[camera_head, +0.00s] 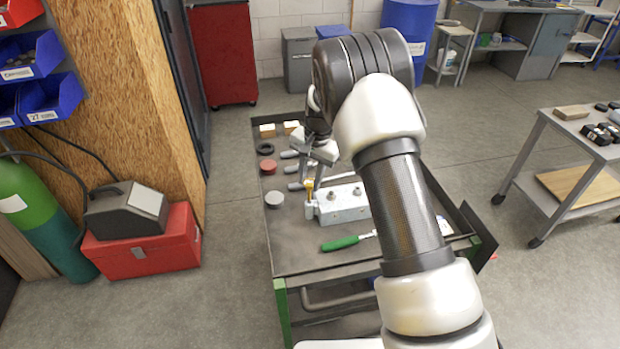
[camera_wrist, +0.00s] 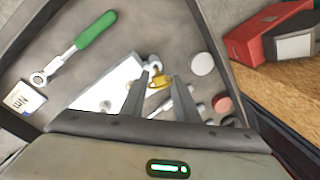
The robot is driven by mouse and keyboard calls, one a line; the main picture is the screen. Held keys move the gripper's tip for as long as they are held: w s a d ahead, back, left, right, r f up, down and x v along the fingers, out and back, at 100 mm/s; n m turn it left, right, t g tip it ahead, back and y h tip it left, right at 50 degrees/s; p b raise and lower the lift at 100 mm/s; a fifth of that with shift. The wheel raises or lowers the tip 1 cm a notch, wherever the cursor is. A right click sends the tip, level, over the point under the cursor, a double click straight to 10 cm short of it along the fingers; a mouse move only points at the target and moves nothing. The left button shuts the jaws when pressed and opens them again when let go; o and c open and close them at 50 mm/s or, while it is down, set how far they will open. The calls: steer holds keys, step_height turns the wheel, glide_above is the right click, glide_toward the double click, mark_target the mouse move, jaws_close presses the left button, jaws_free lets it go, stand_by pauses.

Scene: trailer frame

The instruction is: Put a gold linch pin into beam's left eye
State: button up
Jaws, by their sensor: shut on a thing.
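The beam (camera_head: 345,204) is a light grey block lying on the dark cart top; its pale body also shows in the wrist view (camera_wrist: 104,88). Its left eye (camera_head: 311,210) sticks out at the left end and shows in the wrist view (camera_wrist: 153,65) just beyond my fingertips. My gripper (camera_head: 312,182) is shut on a gold linch pin (camera_head: 309,189), which also shows between the fingers in the wrist view (camera_wrist: 158,82). The pin is at the eye, its lower part close to the eye's top. I cannot tell whether its tip is inside.
Several silver pins (camera_head: 291,169) lie left of the beam, beside a red disc (camera_head: 268,166), a grey disc (camera_head: 274,199) and a black ring (camera_head: 265,149). A green-handled wrench (camera_head: 342,243) lies in front. The cart's front left top is clear.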

steer(key=shift+f, duration=0.15)
stand_by(0.3)
steer(key=shift+f+b, duration=1.85)
steer(key=shift+f, duration=0.9)
steer(key=shift+c, duration=0.3)
steer(key=o, duration=0.9)
steer(key=shift+r, duration=0.1)
step_height(320, 180, up, 17)
glide_above(312, 186)
steer(key=s+d, duration=0.1)
steer(key=d, duration=0.1)
steer(key=shift+s+a+p, duration=0.1)
steer(key=shift+a+p, duration=0.15)
steer(key=shift+p, duration=0.1)
